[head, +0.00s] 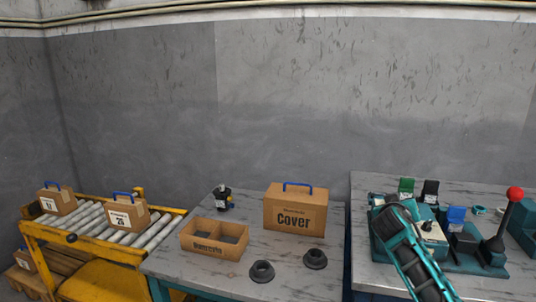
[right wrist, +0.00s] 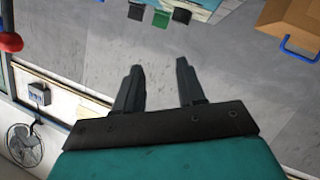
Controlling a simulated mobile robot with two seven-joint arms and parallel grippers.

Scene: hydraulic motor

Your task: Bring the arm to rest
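My right arm (head: 412,252), teal and black, comes in from the lower right in the head view. It is raised in front of the teal fixture on the right table and hides part of it. In the right wrist view my right gripper (right wrist: 158,66) has its two dark fingers apart with nothing between them. Grey wall and floor-like surface show behind the fingers, with the table's items farther off. The gripper's fingertips are hard to make out in the head view. My left gripper is not in view.
A Cover box (head: 296,208), an open divided cardboard box (head: 214,240), two dark rings (head: 262,271) and a small black part (head: 223,198) are on the middle table. A lever with a red knob (head: 515,193) stands at right. A roller conveyor (head: 100,222) carries boxes at left.

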